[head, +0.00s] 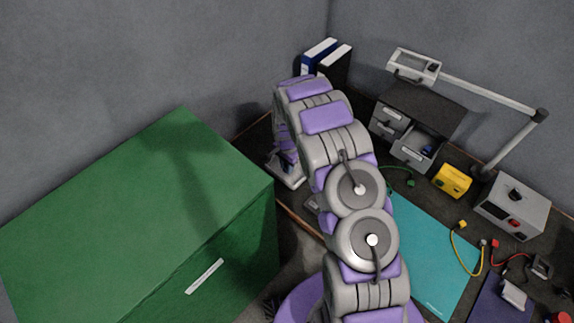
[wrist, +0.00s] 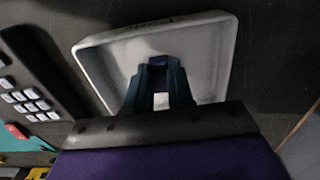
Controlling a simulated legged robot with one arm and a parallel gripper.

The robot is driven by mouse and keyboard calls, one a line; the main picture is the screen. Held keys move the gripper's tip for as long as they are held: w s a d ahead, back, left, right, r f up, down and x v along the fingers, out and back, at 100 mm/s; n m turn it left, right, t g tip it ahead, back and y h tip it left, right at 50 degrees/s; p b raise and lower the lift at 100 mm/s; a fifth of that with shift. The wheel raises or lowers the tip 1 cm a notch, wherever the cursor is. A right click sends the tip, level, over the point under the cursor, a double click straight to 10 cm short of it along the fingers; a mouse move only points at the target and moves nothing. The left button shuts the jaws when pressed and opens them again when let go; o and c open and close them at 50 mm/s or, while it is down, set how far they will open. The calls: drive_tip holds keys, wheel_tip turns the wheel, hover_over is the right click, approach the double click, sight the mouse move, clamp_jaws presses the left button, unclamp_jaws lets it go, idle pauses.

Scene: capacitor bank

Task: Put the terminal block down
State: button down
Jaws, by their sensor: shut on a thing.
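In the wrist view my gripper (wrist: 158,72) reaches forward with its two dark teal fingers close together. They are shut on a small dark blue piece, which I take to be the terminal block (wrist: 158,59); the fingers cover much of it. The fingertips and the piece are over a pale, shallow tray (wrist: 103,62) with a raised rim. I cannot tell whether the piece touches the tray floor. In the head view my arm bends down at the far left of the bench, and the block and the tray cannot be made out there.
A dark device with pale keys (wrist: 27,103) lies left of the tray. In the head view, a green cabinet (head: 130,205) stands left, binders (head: 319,55) at the back. A drawer unit (head: 417,122), yellow box (head: 452,181), grey instrument box (head: 512,207) and teal mat (head: 432,248) are right.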

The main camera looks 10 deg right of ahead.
drive_tip(key=shift+d, duration=0.1)
drive_tip(key=c, duration=1)
unclamp_jaws()
drive_tip(key=shift+r, duration=0.1)
drive_tip(key=s+d+r+n+p, duration=0.1)
drive_tip(key=s+r, duration=0.3)
drive_tip(key=r, duration=0.8)
drive_tip(key=s+d+r+n+p, duration=0.15)
drive_tip(key=s+r, duration=0.25)
drive_tip(key=r, duration=0.8)
drive_tip(key=s+r+n, duration=0.2)
drive_tip(key=s+r, duration=0.2)
drive_tip(key=s, duration=0.7)
drive_tip(key=s+a+r+n+g, duration=0.1)
drive_tip(key=s+r+n, duration=0.2)
drive_tip(key=s, duration=0.9)
drive_tip(key=s+r+n, duration=0.3)
drive_tip(key=s+r, duration=0.4)
drive_tip(key=s, duration=0.5)
drive_tip(key=shift+a+g, duration=0.25)
drive_tip(key=shift+g, duration=0.15)
